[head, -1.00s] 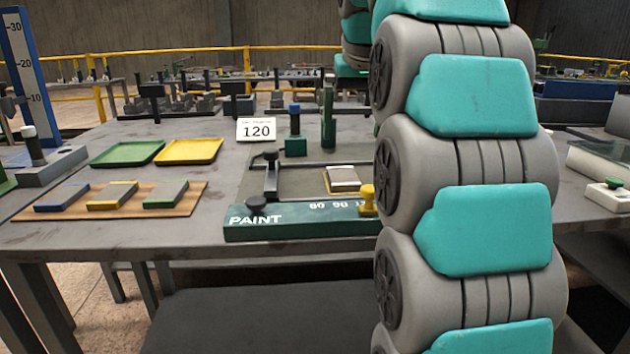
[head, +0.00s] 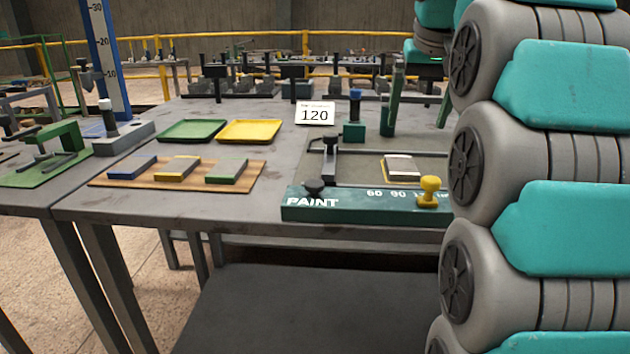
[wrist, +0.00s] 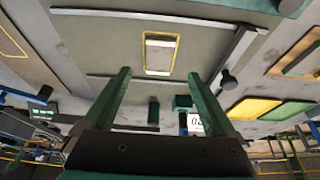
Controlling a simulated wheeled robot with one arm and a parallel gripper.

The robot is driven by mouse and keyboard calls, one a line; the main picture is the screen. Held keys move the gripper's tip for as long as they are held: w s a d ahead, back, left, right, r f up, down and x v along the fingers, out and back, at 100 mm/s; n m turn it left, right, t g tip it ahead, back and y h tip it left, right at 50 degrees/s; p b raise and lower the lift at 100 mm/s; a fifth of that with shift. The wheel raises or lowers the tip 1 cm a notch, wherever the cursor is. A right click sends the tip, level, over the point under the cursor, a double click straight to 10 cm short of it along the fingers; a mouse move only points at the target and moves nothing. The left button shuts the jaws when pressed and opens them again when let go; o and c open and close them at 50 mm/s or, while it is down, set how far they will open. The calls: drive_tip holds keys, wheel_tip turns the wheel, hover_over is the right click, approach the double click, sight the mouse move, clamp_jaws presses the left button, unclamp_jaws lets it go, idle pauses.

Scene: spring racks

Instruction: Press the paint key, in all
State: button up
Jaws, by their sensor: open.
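The paint key seems to be the black knob (head: 314,188) above the word PAINT on the green bar (head: 345,213) at the station's front edge. A yellow knob (head: 429,190) stands farther right on this bar, near printed numbers. Behind the bar, a pale plate (head: 402,167) lies inside a yellow outline on the grey bed. My gripper (wrist: 159,73) has two green fingers, apart and empty. In the wrist view, the plate (wrist: 158,54) shows between and beyond the fingertips. The black knob is not clearly seen there. My arm hides the station's right end in the head view.
A dark bar (head: 330,158) crosses the bed's left side. Left are a wooden board (head: 118,180) with three blocks and green (head: 192,131) and yellow (head: 250,131) trays.

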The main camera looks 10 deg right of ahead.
clamp_jaws()
idle(0.5)
idle(0.9)
